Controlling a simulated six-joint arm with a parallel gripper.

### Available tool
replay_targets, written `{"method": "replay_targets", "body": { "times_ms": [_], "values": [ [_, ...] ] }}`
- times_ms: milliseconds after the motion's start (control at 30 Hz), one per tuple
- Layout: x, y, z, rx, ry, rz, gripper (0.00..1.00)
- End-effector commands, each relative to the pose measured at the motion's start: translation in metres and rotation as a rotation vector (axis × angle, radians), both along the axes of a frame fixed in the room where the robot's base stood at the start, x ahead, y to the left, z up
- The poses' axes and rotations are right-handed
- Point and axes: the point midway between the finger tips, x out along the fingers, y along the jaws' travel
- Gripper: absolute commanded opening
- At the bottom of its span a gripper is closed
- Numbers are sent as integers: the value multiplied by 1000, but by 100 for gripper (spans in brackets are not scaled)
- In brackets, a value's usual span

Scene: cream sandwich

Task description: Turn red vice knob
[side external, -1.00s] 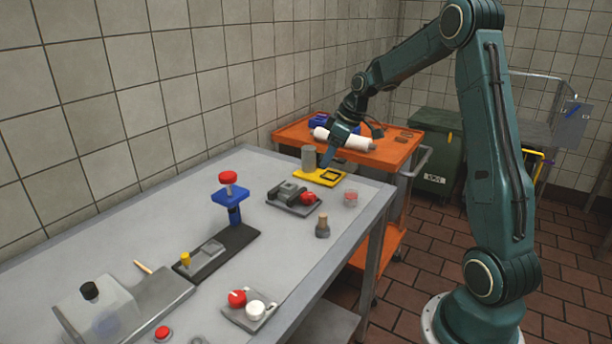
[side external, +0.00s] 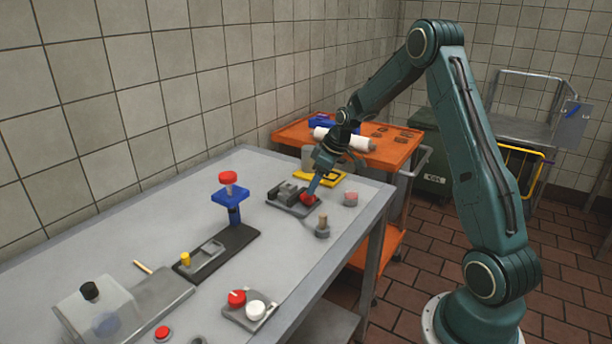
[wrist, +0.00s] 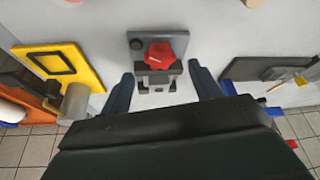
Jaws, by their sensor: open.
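The grey vice (side external: 284,193) sits on a dark base on the metal table in the side external view. Its red knob (side external: 307,198) is at the right end of the vice. In the wrist view the red knob (wrist: 163,54) faces me at the top centre, with the grey vice body (wrist: 157,80) below it. My gripper (side external: 311,190) points down at the knob, tilted. Its blue fingers (wrist: 161,72) are open in the wrist view, one on each side of the knob and vice, with gaps. Whether the tips reach the knob's depth is unclear.
A yellow base (side external: 322,178) with a grey cylinder stands behind my gripper. A small bottle (side external: 322,228) and a pink-topped jar (side external: 351,198) stand close by to the right. A blue stand (side external: 232,200) with a red top is to the left.

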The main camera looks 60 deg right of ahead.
Motion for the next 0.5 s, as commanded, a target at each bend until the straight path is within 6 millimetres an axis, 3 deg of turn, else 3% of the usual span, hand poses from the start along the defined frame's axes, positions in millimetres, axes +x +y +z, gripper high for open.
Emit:
{"method": "replay_targets", "body": {
  "times_ms": [200, 500],
  "values": [
    [10, 3, -26, 0, 2, 1, 63],
    [16, 4, -40, -1, 0, 1, 63]
  ]
}}
